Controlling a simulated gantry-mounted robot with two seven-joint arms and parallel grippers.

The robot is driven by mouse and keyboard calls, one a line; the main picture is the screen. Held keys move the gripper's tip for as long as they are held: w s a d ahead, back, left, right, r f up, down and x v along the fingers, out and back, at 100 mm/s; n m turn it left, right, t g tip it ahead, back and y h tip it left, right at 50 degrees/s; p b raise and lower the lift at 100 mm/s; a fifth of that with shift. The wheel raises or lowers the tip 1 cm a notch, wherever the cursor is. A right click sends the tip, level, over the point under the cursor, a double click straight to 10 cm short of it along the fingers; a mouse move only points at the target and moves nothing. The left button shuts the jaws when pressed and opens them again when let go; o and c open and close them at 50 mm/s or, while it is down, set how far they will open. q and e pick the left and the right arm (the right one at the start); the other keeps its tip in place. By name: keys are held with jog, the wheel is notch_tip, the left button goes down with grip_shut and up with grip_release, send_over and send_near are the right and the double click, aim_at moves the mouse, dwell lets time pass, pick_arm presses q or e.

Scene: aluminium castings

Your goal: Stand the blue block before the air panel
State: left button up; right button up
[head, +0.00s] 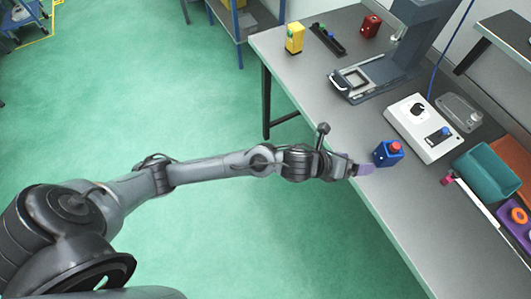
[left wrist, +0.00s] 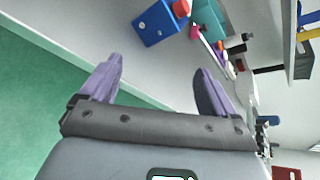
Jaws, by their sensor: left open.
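The blue block (head: 386,156) with a red knob-like top stands on the grey bench near its front edge. It also shows in the left wrist view (left wrist: 158,25), beyond the fingertips. A white panel (head: 419,137) with a round dark dial and a small blue part lies behind the block; I take it for the air panel. My left gripper (head: 364,170), with purple fingers, is at the bench's front edge, just left of the block. In the left wrist view the gripper (left wrist: 158,78) is open, with nothing between its fingers. My right gripper is not in view.
A teal bin (head: 487,172) and an orange bin (head: 513,158) stand right of the panel. A grey stand (head: 385,77) is at the back, with a yellow block (head: 295,38) and a red block (head: 370,26) beyond. The bench front right of the block is mostly clear.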

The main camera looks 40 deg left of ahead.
pick_arm(q)
jog(key=s+a+f+n+g+y, duration=0.2)
jog(key=s+a+n, duration=0.3)
jog(key=s+n, duration=0.4)
jog(key=s+a+f+n+g+y, duration=0.2)
jog(key=s+a+f+n+g, duration=0.1)
jog(key=s+n, duration=0.6)
jog(key=s+a+f+n+g+y, duration=0.2)
jog(key=s+a+f+n, duration=0.2)
jog(key=s+a+n, duration=0.4)
jog(key=s+n, duration=0.1)
jog(key=n, duration=0.4)
jog(key=shift+n+y, duration=0.3)
jog(key=shift+n, duration=0.1)
jog(key=shift+a, duration=0.1)
notch_tip(320, 180, up, 31)
jog(key=p, duration=3.1)
